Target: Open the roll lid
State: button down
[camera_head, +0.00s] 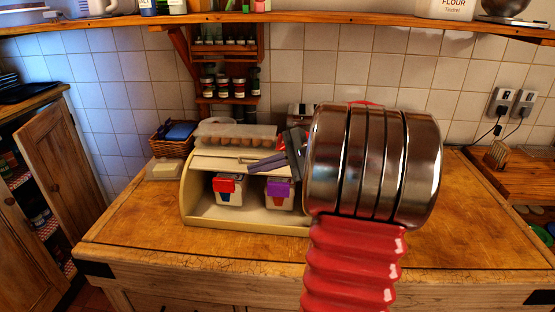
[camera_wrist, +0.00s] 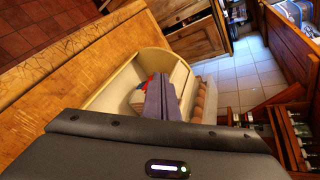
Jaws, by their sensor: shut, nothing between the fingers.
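The cream bread bin (camera_head: 190,195) stands on the wooden worktop with its front largely open. Its roll lid (camera_head: 225,163) is in a raised position near the top of the opening. Inside are a box with a red top (camera_head: 228,190) and a box with a purple top (camera_head: 279,193). My gripper (camera_head: 258,164) is shut and empty, its purple-grey fingers in front of the upper part of the bin near the lid's edge. I cannot tell whether they touch it. The wrist view shows the fingers (camera_wrist: 160,97) over the bin's opening (camera_wrist: 125,80). My arm hides the bin's right end.
An egg tray (camera_head: 235,136) rests on top of the bin. A wicker basket (camera_head: 170,140) and a butter dish (camera_head: 165,169) stand to its left. A spice rack (camera_head: 228,70) hangs behind. The worktop (camera_head: 140,225) in front is clear.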

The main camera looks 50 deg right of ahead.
jog(key=s+a+f+n+g, duration=0.1)
jog(key=s+a+n+g, duration=0.2)
jog(key=a, duration=0.7)
jog(key=a+f+n+g, duration=0.1)
jog(key=a+n+g, duration=0.25)
jog(key=a, duration=0.75)
jog(key=s+a+f+n+h, duration=0.2)
jog(key=s+a+n+h, duration=0.4)
jog(key=s+a+n, duration=0.6)
jog(key=shift+s+f+n+t, duration=0.15)
jog(key=shift+s+n+t, duration=0.2)
jog(key=shift+s+t, duration=0.1)
